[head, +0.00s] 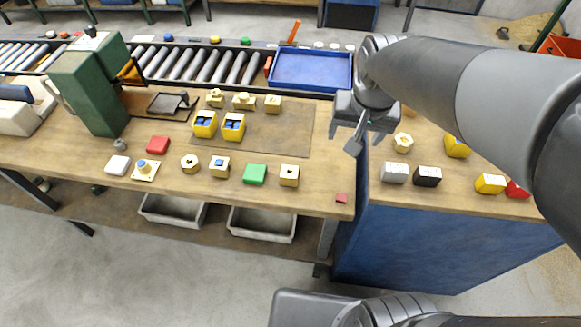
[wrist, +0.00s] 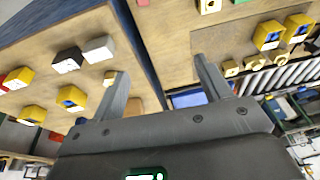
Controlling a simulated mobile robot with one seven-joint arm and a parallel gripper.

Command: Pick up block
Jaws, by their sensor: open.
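The task line does not say which block. My gripper (head: 355,139) is open over the gap between the wooden bench and the blue-sided counter. Its two fingers stand apart with nothing between them in the wrist view (wrist: 161,70). On the counter are a grey block (head: 394,173), a black block (head: 427,177), yellow blocks (head: 490,184) and a red block (head: 517,190). The grey block (wrist: 98,50) and black block (wrist: 68,60) also show in the wrist view, left of the fingers. On the bench are a green block (head: 255,174) and a red block (head: 158,145).
The bench (head: 320,190) also holds several brass pieces (head: 289,175) and two yellow containers (head: 233,127) with blue insides. A green press (head: 88,92) stands at its left. A blue tray (head: 312,68) and a roller conveyor lie behind. The counter's (head: 450,205) front is mostly bare.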

